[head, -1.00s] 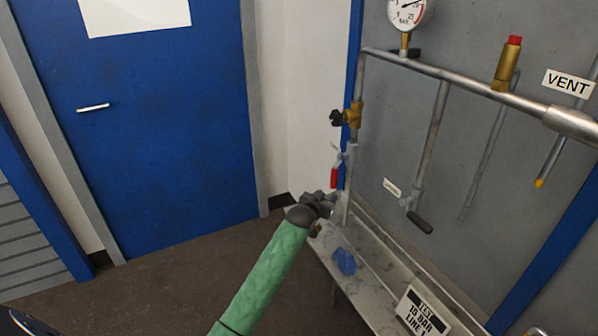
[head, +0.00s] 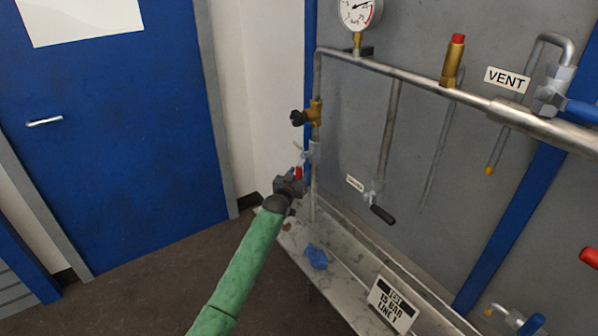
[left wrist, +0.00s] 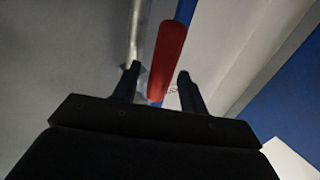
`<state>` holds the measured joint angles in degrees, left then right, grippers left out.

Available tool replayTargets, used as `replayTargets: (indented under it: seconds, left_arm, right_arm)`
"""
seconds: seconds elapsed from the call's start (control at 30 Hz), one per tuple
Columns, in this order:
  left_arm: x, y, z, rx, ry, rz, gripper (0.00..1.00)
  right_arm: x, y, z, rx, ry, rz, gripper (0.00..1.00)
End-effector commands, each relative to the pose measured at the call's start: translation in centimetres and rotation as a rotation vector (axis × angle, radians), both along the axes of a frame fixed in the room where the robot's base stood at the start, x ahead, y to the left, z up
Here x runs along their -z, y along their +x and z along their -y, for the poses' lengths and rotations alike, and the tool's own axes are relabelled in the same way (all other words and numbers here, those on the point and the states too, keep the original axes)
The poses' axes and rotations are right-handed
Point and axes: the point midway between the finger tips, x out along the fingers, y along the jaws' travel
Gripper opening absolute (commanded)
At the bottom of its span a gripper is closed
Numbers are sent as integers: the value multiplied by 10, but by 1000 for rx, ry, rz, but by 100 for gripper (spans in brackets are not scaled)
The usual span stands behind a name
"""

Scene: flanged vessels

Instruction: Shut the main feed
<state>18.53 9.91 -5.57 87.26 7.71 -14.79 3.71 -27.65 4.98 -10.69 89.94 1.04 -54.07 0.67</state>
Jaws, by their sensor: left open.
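A valve with a red lever handle (head: 299,173) sits on the vertical pipe at the left end of the pipework. The handle hangs down and is partly hidden behind my left gripper (head: 289,184). I cannot read any label that names this valve as the main feed. My right gripper is not in view.
A brass valve with a black knob (head: 299,117) is just above. A black-handled valve (head: 381,213), a pressure gauge (head: 358,10) and the VENT sign (head: 507,79) are to the right. A blue cloth-like item (head: 316,256) lies on the ledge (head: 340,285) below.

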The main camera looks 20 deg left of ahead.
Motion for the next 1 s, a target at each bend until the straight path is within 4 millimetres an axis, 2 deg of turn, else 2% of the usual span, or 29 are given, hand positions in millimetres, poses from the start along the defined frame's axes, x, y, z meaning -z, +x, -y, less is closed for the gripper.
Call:
replayTargets:
  seconds: [0.13, 0.43, 0.6, 0.67, 1.0]
  left_arm:
    - [0, 8, 1, 0, 0, -1, 43]
    - [1, 10, 1, 0, 0, -1, 43]
    - [1, 10, 1, 0, 0, -1, 9]
    - [1, 10, 1, 0, 0, -1, 0]
    - [0, 18, 1, 0, -18, -14, 0]
  right_arm:
    - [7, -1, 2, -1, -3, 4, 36]
    - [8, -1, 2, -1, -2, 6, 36]
    - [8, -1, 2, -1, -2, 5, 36]
    - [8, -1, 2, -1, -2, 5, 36]
    - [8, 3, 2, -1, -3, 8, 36]
